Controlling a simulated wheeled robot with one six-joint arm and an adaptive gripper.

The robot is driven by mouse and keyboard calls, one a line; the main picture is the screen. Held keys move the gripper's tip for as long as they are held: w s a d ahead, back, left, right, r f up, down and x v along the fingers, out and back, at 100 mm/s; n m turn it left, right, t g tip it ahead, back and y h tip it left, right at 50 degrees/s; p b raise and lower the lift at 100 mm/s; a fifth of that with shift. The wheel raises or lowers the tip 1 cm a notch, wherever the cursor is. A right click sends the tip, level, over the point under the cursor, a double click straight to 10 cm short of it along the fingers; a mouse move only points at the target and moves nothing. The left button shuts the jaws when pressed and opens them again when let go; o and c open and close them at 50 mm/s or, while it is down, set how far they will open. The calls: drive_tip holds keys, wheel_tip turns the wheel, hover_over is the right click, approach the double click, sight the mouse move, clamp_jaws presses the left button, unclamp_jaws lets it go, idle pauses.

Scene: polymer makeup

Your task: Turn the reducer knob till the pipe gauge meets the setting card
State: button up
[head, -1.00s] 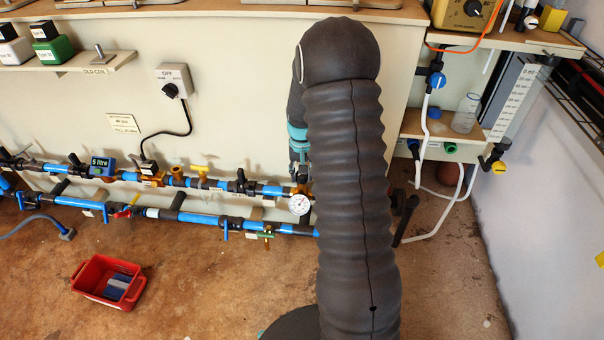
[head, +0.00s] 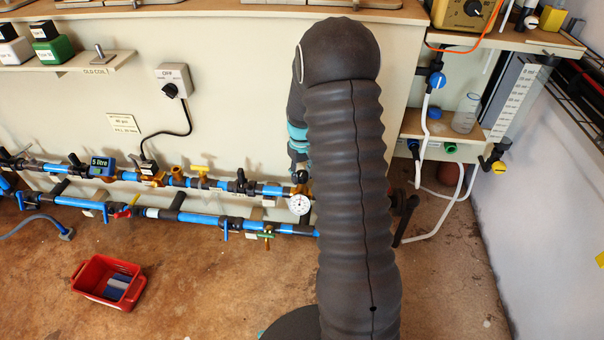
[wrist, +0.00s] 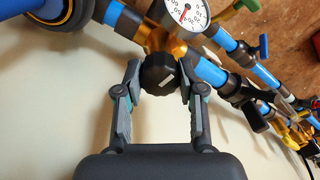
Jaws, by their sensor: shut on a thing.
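The reducer knob (wrist: 157,73) is a black ribbed knob with a pale mark, on a brass body in the wrist view. My gripper (wrist: 160,82) is shut on it, one finger on each side. The pipe gauge (wrist: 186,14) is a white round dial with a red needle, just beyond the knob; its top is cut off. In the head view the gauge (head: 299,204) sits on the upper blue pipe, left of my arm, its reading too small to tell. The setting card (head: 121,123) may be the small cream card on the wall panel; its writing is too small to read.
Two blue pipe runs (head: 75,167) with several valves cross the wall low down. A red crate (head: 88,288) with grey-blue pieces stands on the floor at left. A switch box (head: 173,76) hangs above the pipes. The brown floor in front is mostly clear.

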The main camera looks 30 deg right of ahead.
sight(303, 177)
drive_tip(key=o, duration=1.1)
drive_tip(key=shift+o, duration=0.2)
wheel_tip(303, 177, up, 12)
drive_tip(key=shift+m, duration=0.3)
drive_tip(key=s+a+r+t, duration=0.2)
drive_tip(key=s+a+r, duration=0.3)
drive_tip(key=s, duration=0.4)
drive_tip(key=s+a+r+t+p, duration=0.1)
drive_tip(key=s+a+r, duration=0.5)
drive_tip(key=s, duration=0.3)
drive_tip(key=s+a+r+t+p, duration=0.1)
drive_tip(key=s+a+r, duration=0.4)
drive_tip(key=s, duration=0.5)
drive_tip(key=shift+a+r+t, duration=0.3)
drive_tip(key=shift+t, duration=0.5)
